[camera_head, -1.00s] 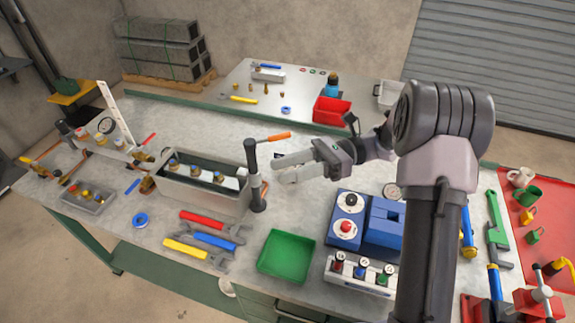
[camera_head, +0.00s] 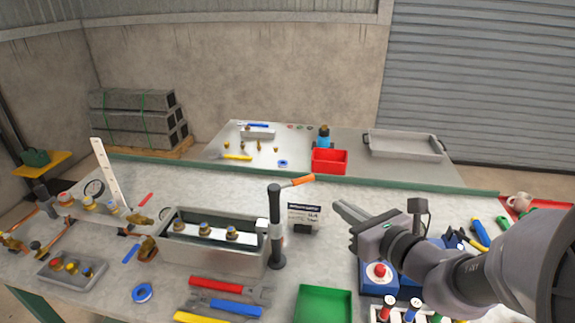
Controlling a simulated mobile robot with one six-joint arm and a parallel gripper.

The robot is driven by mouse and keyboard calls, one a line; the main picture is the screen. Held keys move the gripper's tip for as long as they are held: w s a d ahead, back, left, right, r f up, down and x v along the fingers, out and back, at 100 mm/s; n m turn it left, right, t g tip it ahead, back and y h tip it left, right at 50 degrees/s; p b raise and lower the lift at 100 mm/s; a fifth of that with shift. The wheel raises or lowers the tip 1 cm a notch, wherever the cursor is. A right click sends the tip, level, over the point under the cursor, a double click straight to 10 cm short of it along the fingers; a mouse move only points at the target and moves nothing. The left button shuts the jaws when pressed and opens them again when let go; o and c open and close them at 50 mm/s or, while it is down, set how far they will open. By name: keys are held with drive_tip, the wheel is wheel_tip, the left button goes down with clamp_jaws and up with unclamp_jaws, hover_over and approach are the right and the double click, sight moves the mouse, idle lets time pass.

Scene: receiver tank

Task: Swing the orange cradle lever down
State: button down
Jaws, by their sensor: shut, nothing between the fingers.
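The orange cradle lever (camera_head: 298,181) sticks out to the right and slightly up from the top of a dark upright post (camera_head: 275,228). The post stands at the right end of a grey open tank (camera_head: 213,257). A row of brass fittings (camera_head: 206,230) sits on a pale bar inside the tank. My gripper (camera_head: 345,212) is shut and empty. It points left, to the right of the post and lower in the picture than the lever, apart from both.
A small labelled sign (camera_head: 304,216) stands behind the post. A green tray (camera_head: 323,304) and a blue box with a red button (camera_head: 379,272) are near the front. A red bin (camera_head: 329,161) stands on the back table.

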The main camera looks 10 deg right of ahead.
drive_tip(key=r+p, duration=0.1)
drive_tip(key=p, duration=0.1)
approach(305, 178)
drive_tip(key=f+x, duration=0.1)
drive_tip(key=x, duration=0.4)
drive_tip(key=shift+w+a, duration=0.45)
drive_tip(key=shift+w, duration=0.05)
drive_tip(key=shift+w+a, duration=0.15)
drive_tip(key=shift+w, duration=0.4)
drive_tip(key=shift+w+r+p, duration=0.15)
drive_tip(key=shift+p, duration=0.15)
drive_tip(key=shift+r, duration=0.1)
